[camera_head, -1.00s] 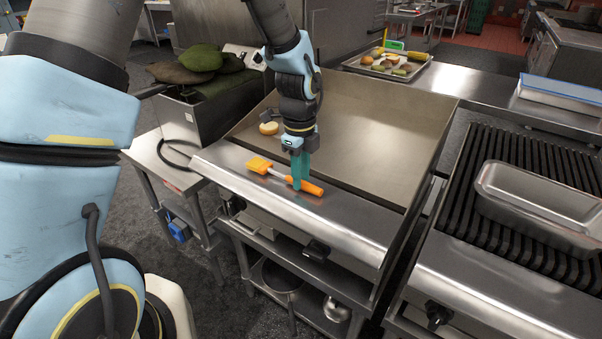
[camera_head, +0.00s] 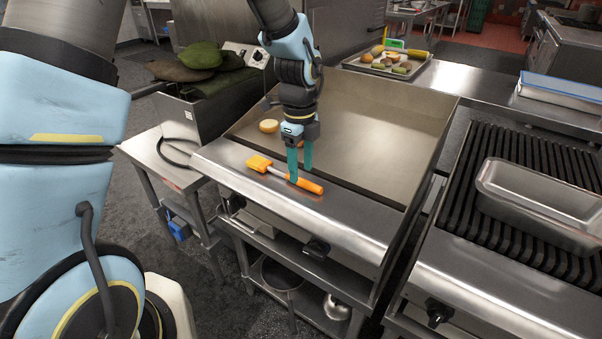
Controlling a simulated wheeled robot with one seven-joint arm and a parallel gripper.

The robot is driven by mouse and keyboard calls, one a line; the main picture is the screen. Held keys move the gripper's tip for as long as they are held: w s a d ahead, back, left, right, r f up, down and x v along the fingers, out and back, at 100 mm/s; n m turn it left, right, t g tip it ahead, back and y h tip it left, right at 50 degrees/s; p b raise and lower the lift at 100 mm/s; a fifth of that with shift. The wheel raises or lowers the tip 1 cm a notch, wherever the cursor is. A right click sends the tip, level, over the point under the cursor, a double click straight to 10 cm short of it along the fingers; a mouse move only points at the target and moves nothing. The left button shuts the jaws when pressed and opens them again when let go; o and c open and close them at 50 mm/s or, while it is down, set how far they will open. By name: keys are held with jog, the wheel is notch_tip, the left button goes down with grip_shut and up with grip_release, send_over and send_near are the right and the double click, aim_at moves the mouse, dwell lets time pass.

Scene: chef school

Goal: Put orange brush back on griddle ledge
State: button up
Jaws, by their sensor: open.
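The orange brush (camera_head: 312,187) lies flat on the steel front ledge (camera_head: 340,215) of the griddle (camera_head: 375,140), its orange head to the left and its handle to the right. My gripper (camera_head: 300,175) points down at the handle with its teal fingers parted. One fingertip overlaps the handle in the picture; I cannot tell whether it touches. Part of the brush's middle is hidden behind that finger.
A bun half (camera_head: 268,126) lies on the griddle plate at left. A fryer with green cushion-like items (camera_head: 200,58) stands to the left. A metal pan (camera_head: 535,200) sits on the grill at right. A food tray (camera_head: 388,64) is behind. The ledge right of the brush is clear.

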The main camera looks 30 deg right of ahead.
notch_tip(320, 180, up, 10)
jog(key=b, duration=0.1)
jog(key=w+a+f+n, duration=0.1)
jog(key=w+a+n, duration=0.1)
jog(key=a+n, duration=0.45)
jog(key=w+a+f+n, duration=0.1)
jog(key=w+a+n, duration=0.2)
jog(key=a+n, duration=0.35)
jog(key=s+a+f+n+t, duration=0.1)
jog(key=s+a+n, duration=0.1)
jog(key=a+n, duration=0.6)
jog(key=s+a+n, duration=0.2)
jog(key=a+n, duration=0.6)
jog(key=a, duration=0.4)
jog(key=shift+f+t, duration=0.4)
